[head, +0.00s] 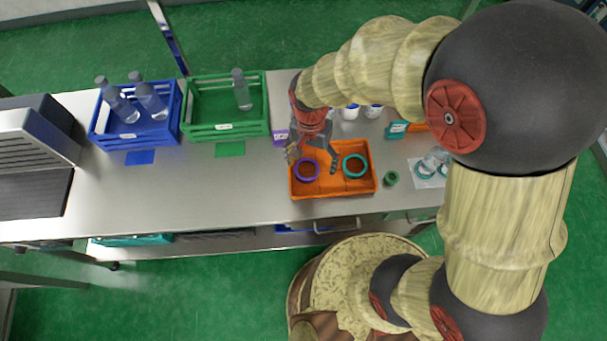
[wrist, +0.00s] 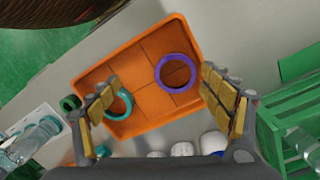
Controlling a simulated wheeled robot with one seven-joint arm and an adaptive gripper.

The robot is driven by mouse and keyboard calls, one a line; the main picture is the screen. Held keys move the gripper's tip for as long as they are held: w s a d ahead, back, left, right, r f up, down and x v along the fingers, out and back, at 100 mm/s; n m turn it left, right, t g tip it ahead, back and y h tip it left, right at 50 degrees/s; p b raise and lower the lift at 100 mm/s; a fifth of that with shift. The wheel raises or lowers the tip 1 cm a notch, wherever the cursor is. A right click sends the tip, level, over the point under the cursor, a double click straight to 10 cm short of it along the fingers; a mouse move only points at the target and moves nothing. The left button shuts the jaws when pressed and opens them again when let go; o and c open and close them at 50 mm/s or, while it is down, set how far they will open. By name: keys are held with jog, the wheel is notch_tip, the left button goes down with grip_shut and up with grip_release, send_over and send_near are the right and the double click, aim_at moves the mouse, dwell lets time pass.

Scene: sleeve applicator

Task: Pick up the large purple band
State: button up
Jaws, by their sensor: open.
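The large purple band (head: 307,169) lies flat in the left part of the orange tray (head: 333,190). It also shows in the wrist view (wrist: 159,72), between my fingers but farther off. A teal band (head: 354,155) lies in the right part of the same tray, and in the wrist view (wrist: 130,103) it is partly behind one finger. My gripper (head: 312,160) is open and empty above the tray, apart from both bands. In the wrist view my gripper (wrist: 160,100) has its fingers spread wide on both sides.
A green crate (head: 258,100) with a bottle and a blue crate (head: 178,112) with bottles stand on the steel table (head: 200,190). A small dark green ring-like item (head: 391,178) sits right of the tray. White containers (head: 350,113) stand behind it.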

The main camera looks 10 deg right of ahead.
aim_at(307, 172)
jog(key=shift+w+a+f+m+t+b, duration=0.2)
jog(key=shift+w+f+m, duration=0.4)
jog(key=shift+m, duration=0.45)
jog(key=shift+w+a+f+m+t+b, duration=0.15)
jog(key=shift+w+a+f+m, duration=0.3)
jog(key=shift+m, duration=0.65)
jog(key=shift+w+a+f+m+t, duration=0.15)
jog(key=shift+w+f+m, duration=0.5)
jog(key=shift+m, duration=0.4)
jog(key=f, duration=0.2)
jog(key=d+f+b, duration=0.1)
jog(key=f, duration=0.1)
jog(key=shift+s+f, duration=0.1)
jog(key=shift+s, duration=0.15)
jog(key=shift+f, duration=0.4)
jog(key=shift+r, duration=0.1)
jog(key=shift+c, duration=0.2)
jog(key=c, duration=0.7)
jog(key=shift+c, duration=0.2)
